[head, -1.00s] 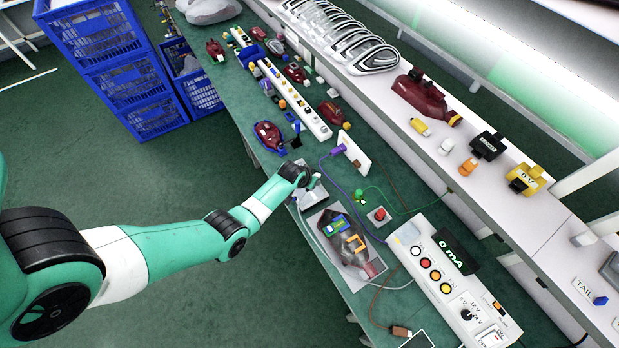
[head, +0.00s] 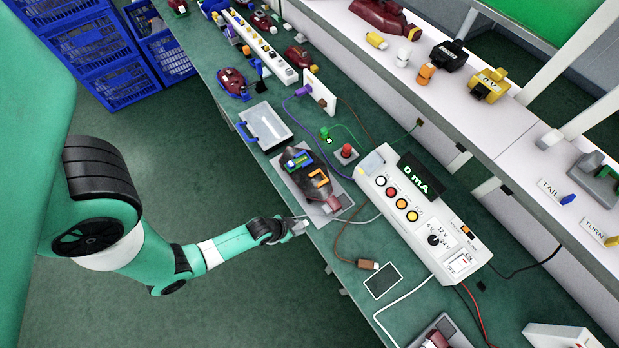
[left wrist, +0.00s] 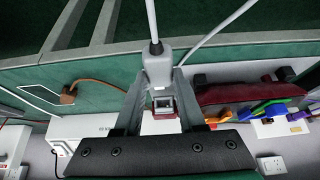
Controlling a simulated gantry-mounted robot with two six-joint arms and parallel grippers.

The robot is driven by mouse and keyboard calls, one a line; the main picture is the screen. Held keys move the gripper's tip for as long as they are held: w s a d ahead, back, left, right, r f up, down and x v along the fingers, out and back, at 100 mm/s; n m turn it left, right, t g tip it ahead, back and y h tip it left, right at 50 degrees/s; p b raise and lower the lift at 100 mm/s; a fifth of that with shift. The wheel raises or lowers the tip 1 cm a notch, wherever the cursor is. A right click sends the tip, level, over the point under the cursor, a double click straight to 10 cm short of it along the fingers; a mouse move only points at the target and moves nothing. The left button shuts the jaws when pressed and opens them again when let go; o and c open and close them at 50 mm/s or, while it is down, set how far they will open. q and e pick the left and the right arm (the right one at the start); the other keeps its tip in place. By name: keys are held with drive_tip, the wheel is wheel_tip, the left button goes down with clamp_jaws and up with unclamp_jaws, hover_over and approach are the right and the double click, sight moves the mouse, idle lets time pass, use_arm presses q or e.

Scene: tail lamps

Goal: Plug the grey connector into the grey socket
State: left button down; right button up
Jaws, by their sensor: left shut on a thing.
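My left gripper (head: 298,227) is at the bench's near edge, beside the lower end of the dark red tail lamp (head: 318,188). In the left wrist view the left gripper (left wrist: 160,108) is shut on the grey connector (left wrist: 158,70). The connector's open rectangular face points towards the wrist camera, and a pale cable (left wrist: 151,22) leaves its other end. The lamp (left wrist: 245,94) shows at the right there, apart from the connector, with orange, blue, green and purple parts. I cannot make out the grey socket for certain. My right gripper is not in view.
The tester box (head: 410,195), reading 0 mA, stands right of the lamp. A brown cable plug (head: 368,264) and a dark flat panel (head: 383,281) lie below it. A grey plate (head: 268,122) with a blue handle lies above the lamp. Blue crates (head: 100,70) stand upper left.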

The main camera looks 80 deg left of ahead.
sight(307, 222)
use_arm(q)
drive_tip(key=shift+w, duration=0.1)
drive_tip(key=shift+w+f, duration=0.1)
drive_tip(key=shift+w, duration=0.15)
drive_tip(key=w, duration=0.1)
drive_tip(key=w+a, duration=0.1)
drive_tip(key=w, duration=0.1)
drive_tip(key=shift+w+a+b, duration=0.15)
drive_tip(key=shift+a+b, duration=0.05)
drive_tip(key=shift+b, duration=0.15)
drive_tip(key=shift+w+a, duration=0.35)
drive_tip(key=shift+w, duration=0.45)
idle(0.9)
drive_tip(key=shift+w, duration=0.2)
drive_tip(key=shift+w+a, duration=0.2)
drive_tip(key=shift+w, duration=0.1)
